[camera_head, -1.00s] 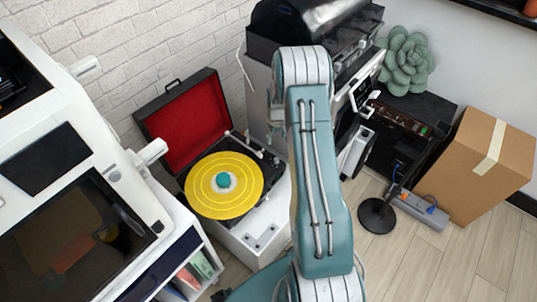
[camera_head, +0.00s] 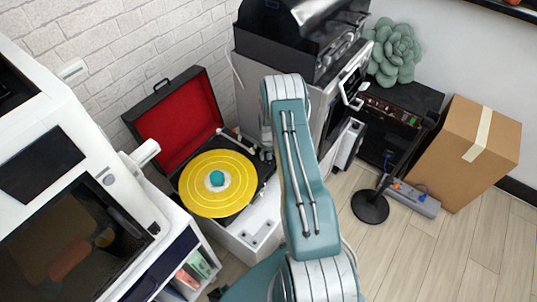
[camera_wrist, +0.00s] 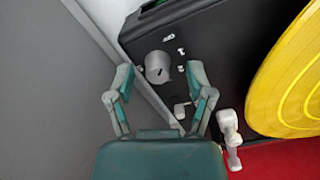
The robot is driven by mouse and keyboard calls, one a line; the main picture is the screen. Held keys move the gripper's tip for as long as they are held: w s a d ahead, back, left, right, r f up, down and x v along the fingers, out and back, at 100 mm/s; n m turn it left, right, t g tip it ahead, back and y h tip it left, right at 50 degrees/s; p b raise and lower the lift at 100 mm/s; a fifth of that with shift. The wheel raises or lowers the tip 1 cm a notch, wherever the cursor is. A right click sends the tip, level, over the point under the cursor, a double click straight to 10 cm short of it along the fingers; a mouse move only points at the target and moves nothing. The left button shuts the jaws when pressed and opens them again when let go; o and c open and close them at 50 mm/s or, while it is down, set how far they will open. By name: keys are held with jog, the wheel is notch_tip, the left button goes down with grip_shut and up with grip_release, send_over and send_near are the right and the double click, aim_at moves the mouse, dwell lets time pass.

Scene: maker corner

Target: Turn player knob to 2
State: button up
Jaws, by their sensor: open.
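The record player (camera_head: 190,118) is an open black case with a red-lined lid, and a yellow record (camera_head: 238,184) lies on it. In the wrist view, the record (camera_wrist: 295,85) is at the right. The knob (camera_wrist: 157,64) is a grey round piece with a dark mark, on the player's black deck (camera_wrist: 208,40).
The white tonearm (camera_wrist: 230,130) is close to my right finger. In the head view, a grey-and-black machine (camera_head: 256,95) stands right of the player. A white machine (camera_head: 125,200) is at the left. A cardboard box (camera_head: 450,160) and a round-based stand (camera_head: 370,207) are on the floor.

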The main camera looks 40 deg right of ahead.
jog(key=shift+d+f, duration=0.1)
jog(key=shift+d, duration=0.05)
grip_shut()
